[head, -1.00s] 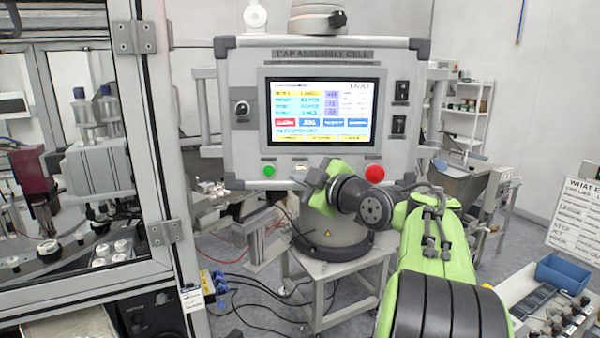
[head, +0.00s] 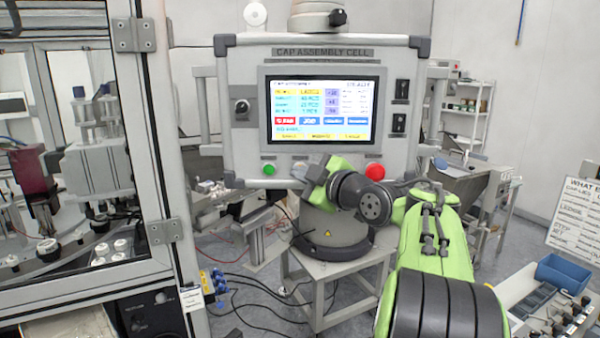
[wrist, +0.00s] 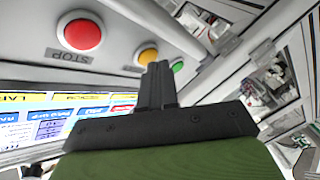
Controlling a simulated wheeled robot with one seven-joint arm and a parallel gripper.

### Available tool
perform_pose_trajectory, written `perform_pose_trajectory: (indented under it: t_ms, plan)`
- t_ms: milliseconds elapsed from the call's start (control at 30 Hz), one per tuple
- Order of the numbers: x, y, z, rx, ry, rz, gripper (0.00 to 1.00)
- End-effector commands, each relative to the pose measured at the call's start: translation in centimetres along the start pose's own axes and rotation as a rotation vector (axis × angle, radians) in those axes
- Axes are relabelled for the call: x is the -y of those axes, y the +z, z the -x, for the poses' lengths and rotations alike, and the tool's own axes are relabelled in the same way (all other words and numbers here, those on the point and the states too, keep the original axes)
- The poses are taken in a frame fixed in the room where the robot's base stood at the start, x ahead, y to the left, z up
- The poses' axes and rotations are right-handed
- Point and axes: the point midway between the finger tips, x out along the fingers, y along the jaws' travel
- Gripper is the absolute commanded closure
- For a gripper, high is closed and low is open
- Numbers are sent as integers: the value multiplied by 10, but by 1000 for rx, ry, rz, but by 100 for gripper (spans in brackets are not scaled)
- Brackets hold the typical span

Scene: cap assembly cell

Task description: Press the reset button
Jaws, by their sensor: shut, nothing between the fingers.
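The control panel (head: 230,110) carries a row of buttons below its screen. The middle amber button (wrist: 148,55) shows in the wrist view between the red STOP button (wrist: 80,33) and the green button (wrist: 177,67). Its label is too small to read. My gripper (wrist: 158,68) is shut and empty, its fingertips at the amber button's lower edge in that view. I cannot tell whether they touch it. In the head view my gripper (head: 302,171) covers most of the middle button, between the green button (head: 269,170) and the red button (head: 374,172).
The lit screen (head: 322,110) sits above the buttons. A framed glass enclosure (head: 160,190) stands at left. A blue bin (head: 562,273) is at lower right.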

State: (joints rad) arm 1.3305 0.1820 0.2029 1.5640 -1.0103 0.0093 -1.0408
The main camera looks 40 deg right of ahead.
Motion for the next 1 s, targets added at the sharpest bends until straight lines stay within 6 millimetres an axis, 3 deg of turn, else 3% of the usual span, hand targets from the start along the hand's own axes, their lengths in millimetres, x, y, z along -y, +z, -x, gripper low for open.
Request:
perform_pose_trajectory:
  t_ms: [367, 800, 1000]
  plan:
    - [5, -3, 6, -1, 0, 1, 100]
    - [27, -22, 46, 1, 1, 2, 100]
    - [30, -28, 53, 0, 0, -1, 100]
